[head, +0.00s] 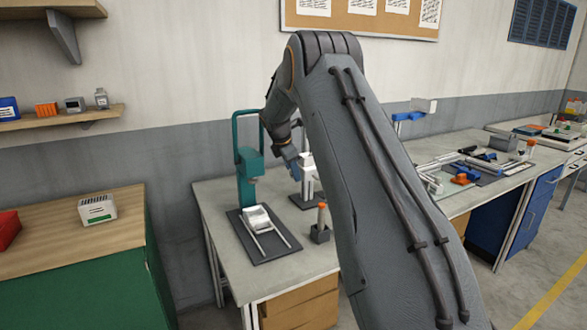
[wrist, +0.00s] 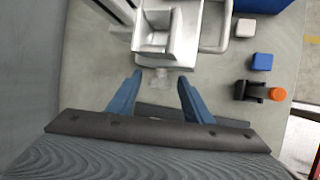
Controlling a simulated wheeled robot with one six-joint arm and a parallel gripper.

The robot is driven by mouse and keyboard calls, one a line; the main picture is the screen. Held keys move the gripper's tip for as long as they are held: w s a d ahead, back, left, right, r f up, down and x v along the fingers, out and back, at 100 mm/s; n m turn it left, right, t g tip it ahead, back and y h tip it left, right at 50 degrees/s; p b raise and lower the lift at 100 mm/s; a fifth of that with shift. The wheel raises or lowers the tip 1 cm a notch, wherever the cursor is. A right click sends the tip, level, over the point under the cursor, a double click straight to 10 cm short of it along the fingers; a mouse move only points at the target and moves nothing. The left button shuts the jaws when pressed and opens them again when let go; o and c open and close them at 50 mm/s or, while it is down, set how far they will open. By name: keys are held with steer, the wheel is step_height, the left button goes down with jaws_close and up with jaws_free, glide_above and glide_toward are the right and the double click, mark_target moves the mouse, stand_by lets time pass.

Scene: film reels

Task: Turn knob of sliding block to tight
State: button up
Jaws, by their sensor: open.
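My gripper (wrist: 160,82) shows two blue fingers in the wrist view, apart and with nothing held between them. A silver block-like fixture (wrist: 165,32) lies just beyond the fingertips, and a small pale, blurred part (wrist: 158,76) sits at its near edge between the tips. I cannot tell whether this part is the sliding block's knob, or how it is turned. In the head view my gripper (head: 290,155) is small and partly hidden by my arm, in front of a white device (head: 308,178) on the bench (head: 215,205).
A teal press (head: 247,165) stands to the left, with a white framed piece (head: 257,217) on a dark mat before it. An orange-topped item (head: 322,220) stands near my arm. A blue cube (wrist: 262,61) and a black holder with an orange end (wrist: 277,94) lie right.

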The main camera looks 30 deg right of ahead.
steer(key=c, duration=0.9)
steer(key=shift+d, duration=0.15)
steer(key=shift+c, duration=0.8)
